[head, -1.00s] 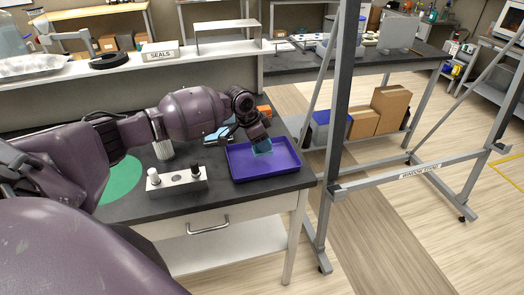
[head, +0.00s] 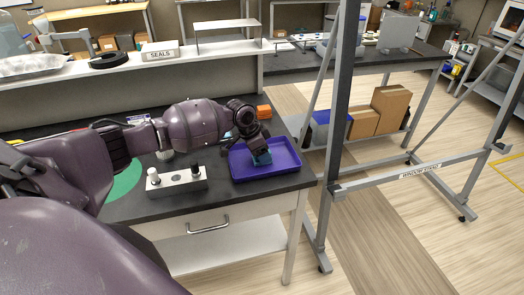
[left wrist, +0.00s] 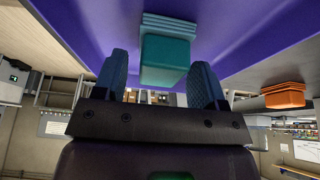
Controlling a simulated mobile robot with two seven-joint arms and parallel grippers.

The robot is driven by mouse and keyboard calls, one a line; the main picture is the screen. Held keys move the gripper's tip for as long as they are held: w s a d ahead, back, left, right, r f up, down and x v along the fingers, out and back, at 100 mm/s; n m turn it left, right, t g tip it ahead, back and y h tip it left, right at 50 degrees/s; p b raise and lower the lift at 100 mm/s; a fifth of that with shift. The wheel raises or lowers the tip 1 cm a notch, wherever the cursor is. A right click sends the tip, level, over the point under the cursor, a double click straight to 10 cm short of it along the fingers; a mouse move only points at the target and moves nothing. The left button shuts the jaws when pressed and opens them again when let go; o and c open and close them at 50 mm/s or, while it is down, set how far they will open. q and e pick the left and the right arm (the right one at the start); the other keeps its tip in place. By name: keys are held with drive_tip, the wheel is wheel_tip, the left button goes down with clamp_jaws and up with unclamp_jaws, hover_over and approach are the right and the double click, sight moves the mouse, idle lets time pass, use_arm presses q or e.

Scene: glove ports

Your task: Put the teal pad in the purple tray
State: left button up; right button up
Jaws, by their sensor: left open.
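The purple tray (head: 284,161) lies on the dark bench top near its right end. The teal pad (head: 262,158) is inside it, partly hidden by my left gripper (head: 259,147) in the head view. In the left wrist view the teal pad (left wrist: 165,60) has a block-like grip and a wider ribbed end against the purple tray floor (left wrist: 235,25). My left gripper (left wrist: 159,75) is open, with one blue finger on each side of the pad's grip and gaps showing. My right gripper is not in view.
A grey block with white and black knobs (head: 177,182) stands left of the tray. An orange object (head: 264,111) is behind the tray, and a green disc (head: 122,182) lies at the left. A metal frame (head: 338,130) stands right of the bench.

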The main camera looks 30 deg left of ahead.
use_arm(q)
drive_tip(key=shift+r, duration=0.1)
drive_tip(key=v, duration=1.2)
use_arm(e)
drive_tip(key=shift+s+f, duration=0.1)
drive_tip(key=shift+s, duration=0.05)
use_arm(q)
drive_tip(key=shift+w, duration=0.1)
